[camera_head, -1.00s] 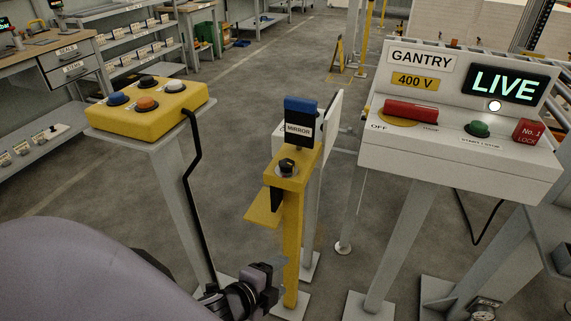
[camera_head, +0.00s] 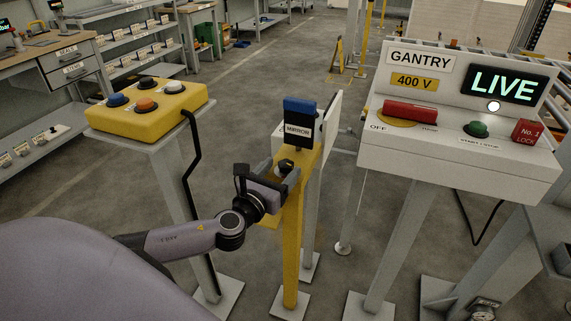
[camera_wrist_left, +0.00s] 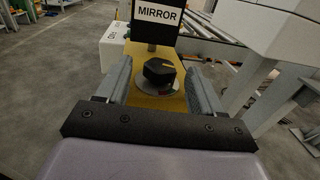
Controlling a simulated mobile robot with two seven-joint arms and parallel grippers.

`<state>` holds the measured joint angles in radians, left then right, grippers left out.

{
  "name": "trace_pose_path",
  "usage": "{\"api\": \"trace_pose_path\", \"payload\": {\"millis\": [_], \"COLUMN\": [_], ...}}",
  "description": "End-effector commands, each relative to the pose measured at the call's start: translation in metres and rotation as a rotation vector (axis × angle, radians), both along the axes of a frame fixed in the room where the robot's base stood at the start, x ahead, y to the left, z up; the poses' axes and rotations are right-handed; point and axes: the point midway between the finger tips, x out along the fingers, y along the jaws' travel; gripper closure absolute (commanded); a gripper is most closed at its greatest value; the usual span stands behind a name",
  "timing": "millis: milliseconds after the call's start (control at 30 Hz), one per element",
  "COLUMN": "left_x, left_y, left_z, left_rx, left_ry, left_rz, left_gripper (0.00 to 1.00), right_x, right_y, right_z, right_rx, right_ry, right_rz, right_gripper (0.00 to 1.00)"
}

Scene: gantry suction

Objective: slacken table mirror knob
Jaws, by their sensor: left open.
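The mirror knob (camera_wrist_left: 159,71) is a black knob with a pale pointer line, on a round plate on the yellow stand. In the head view the knob (camera_head: 286,164) is partly hidden by my gripper. A black panel labelled MIRROR (camera_head: 299,130) with a blue top stands behind it. My left gripper (camera_head: 288,171) is at the knob; in the left wrist view its fingers (camera_wrist_left: 160,80) are open, one on each side of the knob with visible gaps. The right gripper is not in view.
A white gantry console (camera_head: 455,165) reading LIVE stands at the right. A yellow button box (camera_head: 150,108) on a grey post stands at the left. A black cable (camera_head: 193,150) hangs between that box and the yellow post (camera_head: 292,245).

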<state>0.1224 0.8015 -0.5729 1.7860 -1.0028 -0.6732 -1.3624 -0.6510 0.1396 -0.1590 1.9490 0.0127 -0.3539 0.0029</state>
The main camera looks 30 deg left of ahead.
Motion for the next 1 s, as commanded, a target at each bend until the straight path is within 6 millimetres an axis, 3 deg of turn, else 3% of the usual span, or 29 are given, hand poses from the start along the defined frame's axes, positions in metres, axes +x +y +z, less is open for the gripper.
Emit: {"api": "trace_pose_path", "payload": {"millis": [233, 633, 800, 1000], "left_x": [0.025, 0.031, 0.031, 0.031], "left_y": [0.003, 0.003, 0.003, 0.003], "left_z": [0.0, -0.001, -0.001, 0.0], "left_rx": [-0.003, -0.003, -0.003, -0.005], "left_ry": [0.001, 0.002, 0.002, 0.001], "left_rz": [0.001, -0.001, -0.001, 0.009], "left_gripper": [0.33, 0.33, 0.84, 0.84], "right_x": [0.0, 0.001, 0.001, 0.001], "right_y": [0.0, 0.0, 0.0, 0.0], "right_z": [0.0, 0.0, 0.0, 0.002], "right_rx": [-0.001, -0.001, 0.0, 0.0], "right_ry": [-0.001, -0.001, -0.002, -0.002], "right_rz": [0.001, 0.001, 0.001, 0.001], "right_gripper": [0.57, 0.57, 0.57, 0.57]}}
